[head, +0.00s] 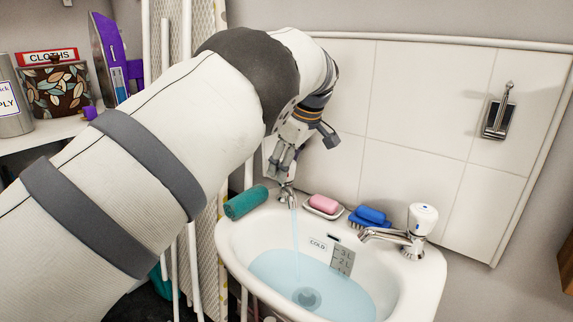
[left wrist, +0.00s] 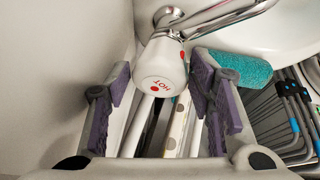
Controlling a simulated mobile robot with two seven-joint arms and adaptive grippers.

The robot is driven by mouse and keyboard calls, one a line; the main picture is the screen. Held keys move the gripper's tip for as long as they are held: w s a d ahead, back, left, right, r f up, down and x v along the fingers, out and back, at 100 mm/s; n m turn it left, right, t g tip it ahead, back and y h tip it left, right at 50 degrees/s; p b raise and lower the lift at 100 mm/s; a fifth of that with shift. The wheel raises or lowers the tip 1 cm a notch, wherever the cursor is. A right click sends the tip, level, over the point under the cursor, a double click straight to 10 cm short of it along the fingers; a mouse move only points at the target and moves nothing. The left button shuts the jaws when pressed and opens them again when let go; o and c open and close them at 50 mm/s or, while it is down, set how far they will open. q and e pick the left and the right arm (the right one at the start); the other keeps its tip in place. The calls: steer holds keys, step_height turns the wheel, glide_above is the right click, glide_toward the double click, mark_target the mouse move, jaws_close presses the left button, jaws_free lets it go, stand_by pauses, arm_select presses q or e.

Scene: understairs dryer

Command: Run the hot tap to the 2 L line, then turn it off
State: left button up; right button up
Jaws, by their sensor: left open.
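The hot tap's white knob (left wrist: 161,68), with a red dot and the word HOT, sits between the spread purple-padded fingers of my left gripper (left wrist: 160,92) in the left wrist view. The gripper is open around the knob, not clamped. In the head view my left gripper (head: 284,160) hides most of the hot tap. A thin stream of water (head: 295,232) falls from it into the white basin (head: 408,284). Blue water (head: 285,275) covers the bottom. Its edge meets the lower part of the litre scale (head: 342,257); the exact line is hard to read. My right gripper is out of view.
The cold tap (head: 405,234) stands at the basin's right. A pink soap (head: 324,203), a blue brush (head: 371,216) and a rolled teal cloth (head: 245,202) lie on the rim. An ironing board and racks (left wrist: 290,115) crowd the left side.

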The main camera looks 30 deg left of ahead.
arm_select(q)
steer(key=v, duration=1.1)
steer(key=shift+r, duration=0.15)
stand_by(6.8)
